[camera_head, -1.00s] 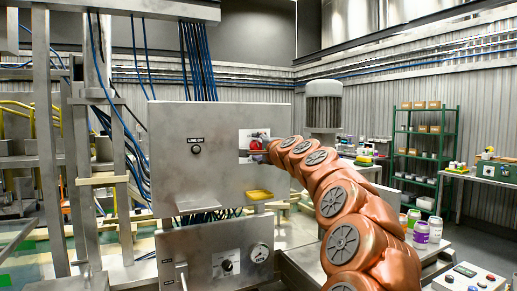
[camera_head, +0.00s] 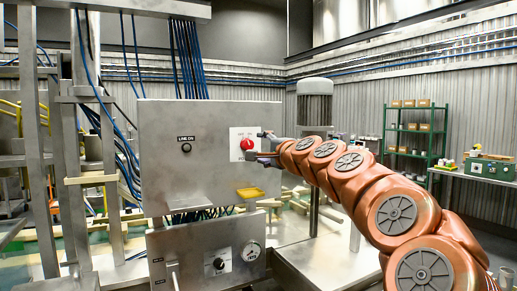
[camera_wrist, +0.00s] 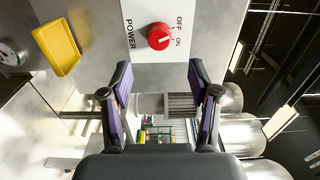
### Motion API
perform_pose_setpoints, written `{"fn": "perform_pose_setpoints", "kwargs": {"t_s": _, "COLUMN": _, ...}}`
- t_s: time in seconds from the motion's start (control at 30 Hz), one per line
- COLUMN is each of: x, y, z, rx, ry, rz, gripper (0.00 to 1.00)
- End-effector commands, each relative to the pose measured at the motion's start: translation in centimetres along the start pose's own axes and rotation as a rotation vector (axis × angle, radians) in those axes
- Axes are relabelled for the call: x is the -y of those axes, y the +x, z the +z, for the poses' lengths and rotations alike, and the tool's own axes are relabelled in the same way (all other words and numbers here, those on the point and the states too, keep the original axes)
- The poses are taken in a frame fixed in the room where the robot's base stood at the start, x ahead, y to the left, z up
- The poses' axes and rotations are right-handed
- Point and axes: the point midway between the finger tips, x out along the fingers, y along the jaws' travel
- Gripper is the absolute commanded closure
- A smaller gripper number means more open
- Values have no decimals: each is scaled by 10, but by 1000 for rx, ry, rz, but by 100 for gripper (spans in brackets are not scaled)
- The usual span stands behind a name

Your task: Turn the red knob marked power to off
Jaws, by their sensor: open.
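The red knob (camera_head: 247,144) sits on a white plate on the upper grey panel (camera_head: 185,130). In the wrist view the knob (camera_wrist: 159,37) shows beside the words POWER, OFF and ON; its pale mark points toward ON. My gripper (camera_head: 264,146) is just right of the knob in the head view, apart from it. In the wrist view its two purple-padded fingers (camera_wrist: 160,74) are spread wide with nothing between them, and the knob lies beyond the fingertips, fully visible.
A yellow tray (camera_head: 251,193) juts from the panel below the knob. A LINE ON indicator (camera_head: 187,148) is to the left. A lower panel has a black knob (camera_head: 219,264) and a gauge (camera_head: 251,252). A motor housing (camera_head: 314,102) stands behind my arm.

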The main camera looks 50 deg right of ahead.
Motion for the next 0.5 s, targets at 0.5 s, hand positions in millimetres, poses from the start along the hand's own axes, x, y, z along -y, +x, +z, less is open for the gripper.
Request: {"fn": "perform_pose_setpoints", "kwargs": {"t_s": 0.5, "x": -2, "y": -23, "z": 0, "rx": 1, "ry": 1, "rz": 3, "gripper": 39}}
